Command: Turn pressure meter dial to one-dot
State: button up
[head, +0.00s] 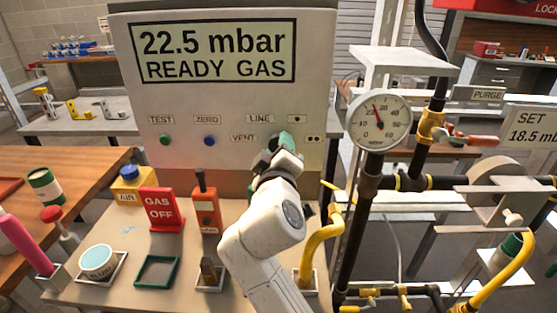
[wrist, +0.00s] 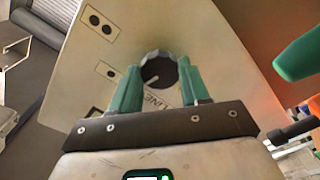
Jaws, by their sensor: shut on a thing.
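The pressure meter (head: 225,105) is a pale upright panel whose display (head: 212,53) reads "22.5 mbar READY GAS". Its labels include LINE, VENT, a one-dot label (head: 297,119) and a two-dot label (head: 314,138). The dark dial (wrist: 158,70) has a pale mark pointing left and slightly down, nearer the one-dot label (wrist: 107,71) than the LINE label (wrist: 155,98) in the wrist view. My gripper (head: 284,142) is at the dial, with green fingers on either side of it, shut on it. In the head view my gripper hides most of the dial.
A red GAS OFF block (head: 164,209), an orange device (head: 205,208) and a fluid cup (head: 97,262) stand on the bench below. A round gauge (head: 379,121) and black and yellow pipes stand close on the right. A green object (wrist: 298,52) shows right in the wrist view.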

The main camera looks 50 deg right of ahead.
jog(key=shift+f+m+b, duration=0.2)
jog(key=shift+m+b, duration=0.45)
jog(key=shift+m, duration=0.15)
jog(key=o, duration=1.1)
jog(key=shift+r, duration=0.15)
jog(key=shift+c, duration=0.2)
jog(key=b+v, duration=0.1)
jog(key=v, duration=0.9)
jog(key=shift+s+a, duration=0.3)
